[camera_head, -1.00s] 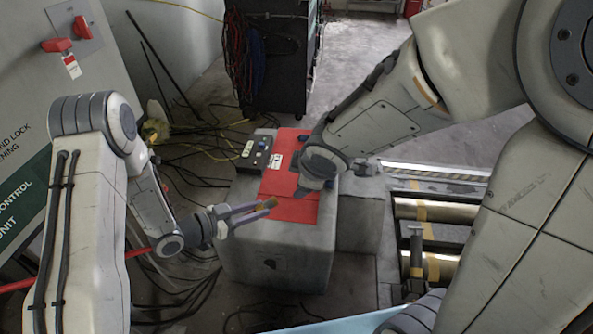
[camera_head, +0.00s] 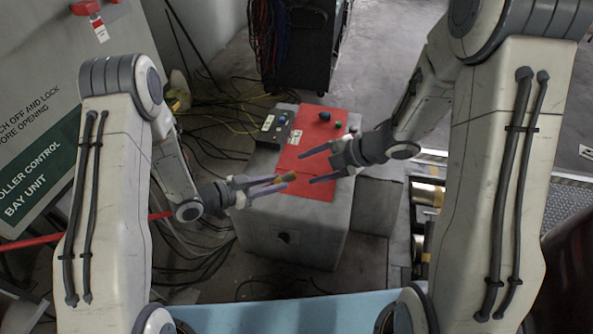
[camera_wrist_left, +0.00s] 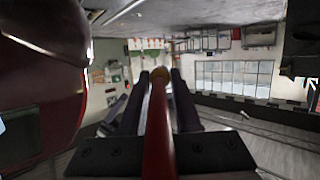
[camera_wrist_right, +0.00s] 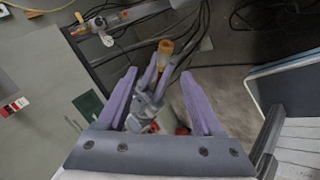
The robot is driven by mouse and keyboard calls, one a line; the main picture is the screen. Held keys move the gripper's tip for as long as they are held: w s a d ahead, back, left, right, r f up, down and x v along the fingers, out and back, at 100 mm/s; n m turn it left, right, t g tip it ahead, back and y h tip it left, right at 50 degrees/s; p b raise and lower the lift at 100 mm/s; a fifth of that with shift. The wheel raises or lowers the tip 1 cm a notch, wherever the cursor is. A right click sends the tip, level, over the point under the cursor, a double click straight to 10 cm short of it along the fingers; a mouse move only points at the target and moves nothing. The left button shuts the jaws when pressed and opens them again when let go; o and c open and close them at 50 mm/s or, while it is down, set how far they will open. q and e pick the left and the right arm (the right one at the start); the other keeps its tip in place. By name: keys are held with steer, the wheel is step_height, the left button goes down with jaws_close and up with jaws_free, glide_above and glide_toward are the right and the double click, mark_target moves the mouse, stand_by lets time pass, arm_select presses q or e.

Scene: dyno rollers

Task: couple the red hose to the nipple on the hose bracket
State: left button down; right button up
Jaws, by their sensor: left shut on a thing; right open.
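My left gripper (camera_head: 279,183) is shut on the red hose (camera_wrist_left: 159,135), which runs between its fingers in the left wrist view. The hose's brass-coloured end (camera_head: 290,176) sticks out at the fingertips; it also shows in the right wrist view (camera_wrist_right: 166,47). My right gripper (camera_head: 308,168) is open and empty, its fingers pointing left in the head view. Its fingertips are close to the brass end, which appears between and beyond them in the right wrist view; I cannot tell the exact gap. I cannot make out the hose bracket or its nipple in any view.
A control cabinet (camera_head: 45,130) stands left, rollers (camera_head: 427,195) right.

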mark_target(287, 174)
steer(key=x, duration=0.8)
steer(key=shift+w+a+f, duration=0.1)
steer(key=shift+a, duration=0.05)
jaws_close()
arm_select(q)
steer(key=c, duration=0.5)
jaws_free()
steer(key=shift+s+f, duration=0.1)
steer(key=shift+c, duration=0.2)
